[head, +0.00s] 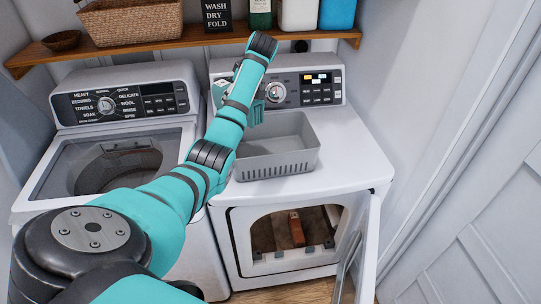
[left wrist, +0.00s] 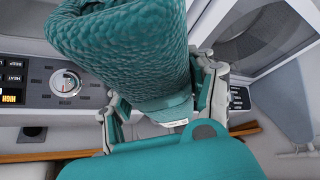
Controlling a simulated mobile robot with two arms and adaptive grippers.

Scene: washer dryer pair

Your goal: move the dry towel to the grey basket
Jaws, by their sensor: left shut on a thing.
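A rolled teal towel (left wrist: 120,45) with a ribbed texture fills the upper middle of the left wrist view. My left gripper (left wrist: 165,98) is shut on it, with a finger on each side of its lower part. In the head view my left gripper (head: 252,110) is mostly hidden behind my own arm, above the back left of the grey basket, and I cannot make out the towel there. The grey basket (head: 290,160) stands on top of the dryer; its left part is hidden by my arm. My right gripper is not in view.
The dryer (head: 350,150) has its front door (head: 362,250) open, with a reddish-brown thing (head: 297,229) inside. The washer (head: 110,150) stands to the left. A wooden shelf (head: 200,38) with a wicker basket (head: 130,20) and bottles hangs above. The dryer top is clear right of the grey basket.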

